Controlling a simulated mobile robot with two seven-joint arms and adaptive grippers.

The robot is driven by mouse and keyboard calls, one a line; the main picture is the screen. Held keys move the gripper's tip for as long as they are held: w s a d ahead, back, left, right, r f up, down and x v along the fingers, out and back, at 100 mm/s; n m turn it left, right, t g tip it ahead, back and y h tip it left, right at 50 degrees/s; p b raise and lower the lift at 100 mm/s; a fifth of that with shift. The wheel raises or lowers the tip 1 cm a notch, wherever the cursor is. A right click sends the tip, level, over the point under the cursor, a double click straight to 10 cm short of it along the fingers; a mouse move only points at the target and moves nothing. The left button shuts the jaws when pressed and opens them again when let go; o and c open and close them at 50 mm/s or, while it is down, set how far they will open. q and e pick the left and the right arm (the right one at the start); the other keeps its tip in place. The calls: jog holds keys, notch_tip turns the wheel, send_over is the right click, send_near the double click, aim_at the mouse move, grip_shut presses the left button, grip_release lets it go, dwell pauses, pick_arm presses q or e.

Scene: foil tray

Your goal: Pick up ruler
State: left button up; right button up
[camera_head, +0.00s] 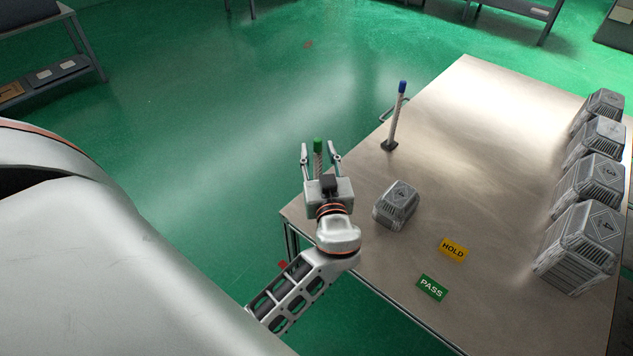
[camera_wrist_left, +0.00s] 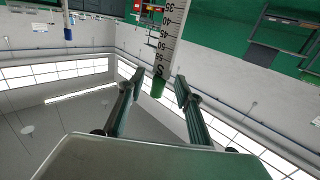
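A white ruler with a green end cap (camera_head: 318,146) shows in the head view, between the fingers of my left gripper (camera_head: 320,152). My left gripper is open, with a finger on each side of the ruler. In the left wrist view the ruler (camera_wrist_left: 166,38) shows black numbers and marks, and its green end is between the fingertips of my left gripper (camera_wrist_left: 159,78). Gaps show on both sides, so the fingers appear apart from it. The ruler's lower part is hidden behind the gripper in the head view. My right gripper is not in view.
A blue-capped upright post (camera_head: 396,118) stands on the metal table (camera_head: 470,140). A grey crate (camera_head: 396,205) is right of my gripper. A yellow HOLD label (camera_head: 453,250) and a green PASS label (camera_head: 432,288) lie nearby. Several grey crates (camera_head: 580,245) line the right side. The table's middle is clear.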

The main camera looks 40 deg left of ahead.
pick_arm(q)
jog(key=shift+x, duration=0.95)
grip_shut()
